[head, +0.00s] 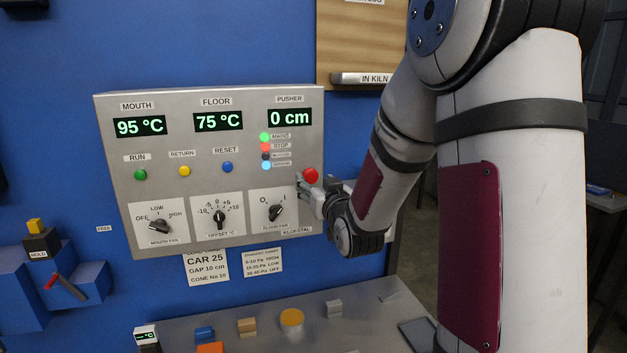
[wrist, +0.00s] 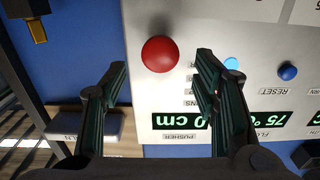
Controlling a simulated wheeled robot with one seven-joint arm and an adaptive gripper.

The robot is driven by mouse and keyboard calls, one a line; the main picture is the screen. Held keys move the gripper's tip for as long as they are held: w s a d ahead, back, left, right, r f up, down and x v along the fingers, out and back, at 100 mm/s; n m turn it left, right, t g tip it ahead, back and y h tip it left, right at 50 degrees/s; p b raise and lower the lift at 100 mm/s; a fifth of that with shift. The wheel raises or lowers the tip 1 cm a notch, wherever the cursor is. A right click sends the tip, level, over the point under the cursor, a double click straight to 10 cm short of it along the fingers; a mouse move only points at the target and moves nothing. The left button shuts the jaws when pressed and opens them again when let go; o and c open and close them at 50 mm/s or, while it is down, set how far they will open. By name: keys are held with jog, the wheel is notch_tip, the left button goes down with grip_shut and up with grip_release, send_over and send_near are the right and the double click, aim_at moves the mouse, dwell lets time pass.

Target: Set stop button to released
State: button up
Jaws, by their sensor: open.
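The red stop button (head: 310,175) is a round mushroom head at the right edge of the grey control panel (head: 180,98). In the wrist view the button (wrist: 160,54) shows between my two fingers, near the level of their tips. My gripper (head: 304,189) is open at the panel's lower right. The fingers (wrist: 162,66) stand on either side of the button with visible gaps in the picture; contact cannot be confirmed. Whether the button is pressed in or out cannot be told. The red lamp (head: 266,147) beside the STOP label looks lit.
The panel also bears a green RUN button (head: 140,174), a yellow RETURN button (head: 184,171), a blue RESET button (head: 227,167) and several knobs, including the floor fan knob (head: 275,212) close to my gripper. A grey bench (head: 270,325) with small blocks lies below.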

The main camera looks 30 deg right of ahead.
jog(key=shift+v, duration=2.25)
jog(key=s+a+n+g+y, duration=0.25)
jog(key=s+a+g, duration=0.45)
jog(key=a, duration=0.4)
jog(key=s+a+g+y, duration=0.1)
jog(key=s+a, duration=0.3)
jog(key=s, duration=0.5)
jog(key=s+a+g+y, duration=0.1)
jog(key=s+a+g, duration=0.2)
jog(key=s, duration=0.7)
jog(key=shift+s+a+f+n+g+b, duration=0.3)
jog(key=shift+a+n+g, duration=0.1)
jog(key=shift+a, duration=0.25)
